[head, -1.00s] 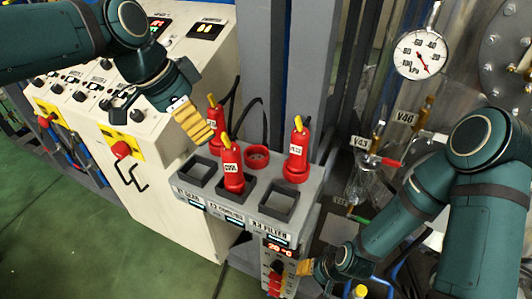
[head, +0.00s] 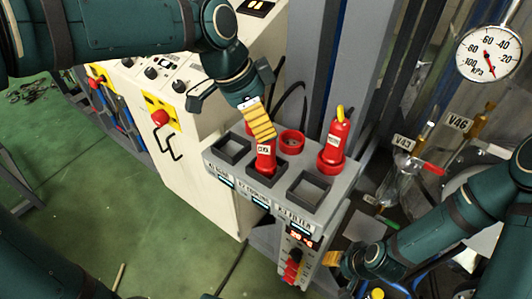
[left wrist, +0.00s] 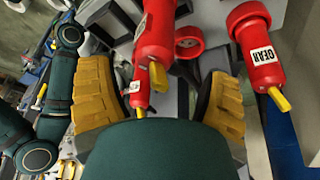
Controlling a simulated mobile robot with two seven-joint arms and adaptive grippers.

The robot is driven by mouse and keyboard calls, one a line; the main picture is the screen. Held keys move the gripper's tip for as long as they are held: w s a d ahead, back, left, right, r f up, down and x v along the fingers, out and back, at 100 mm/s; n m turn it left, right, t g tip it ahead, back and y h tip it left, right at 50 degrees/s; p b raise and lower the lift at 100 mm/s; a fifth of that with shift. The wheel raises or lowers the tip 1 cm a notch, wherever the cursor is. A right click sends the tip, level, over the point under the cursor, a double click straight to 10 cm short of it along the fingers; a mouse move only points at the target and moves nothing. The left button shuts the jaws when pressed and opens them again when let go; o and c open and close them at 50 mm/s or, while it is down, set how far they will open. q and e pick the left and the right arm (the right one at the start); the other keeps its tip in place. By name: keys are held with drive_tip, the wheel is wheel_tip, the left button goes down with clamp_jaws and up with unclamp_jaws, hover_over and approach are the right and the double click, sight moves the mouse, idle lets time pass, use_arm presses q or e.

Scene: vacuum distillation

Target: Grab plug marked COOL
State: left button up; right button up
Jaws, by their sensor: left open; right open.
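My left gripper (head: 258,122) is open over the middle of the grey socket block, right by a red plug (head: 266,160) in a square socket. The plug's white label is too small to read surely. In the left wrist view the open yellow fingers (left wrist: 160,100) have two red plugs between them: a larger one (left wrist: 155,38) and a lower one (left wrist: 138,95). I cannot tell whether the fingers touch either. The plug marked GEAR (left wrist: 258,48) is outside the right finger; a plug (head: 334,145) stands at the block's right. My right gripper (head: 333,258) is open near the block's lower display.
The socket block (head: 290,215) has empty square sockets (head: 232,149) and (head: 311,190) and a red ring socket (head: 292,142). A white control cabinet (head: 190,170) stands left. A grey column (head: 330,60) rises behind. Glassware and a gauge (head: 488,52) are at right.

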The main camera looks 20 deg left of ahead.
sight(266, 153)
use_arm(q)
drive_tip(key=x, duration=0.3)
drive_tip(key=shift+s+d+f, duration=0.25)
drive_tip(key=shift+f, duration=0.15)
drive_tip(key=shift+w+d+f, duration=0.15)
drive_tip(key=shift+f, duration=0.25)
clamp_jaws()
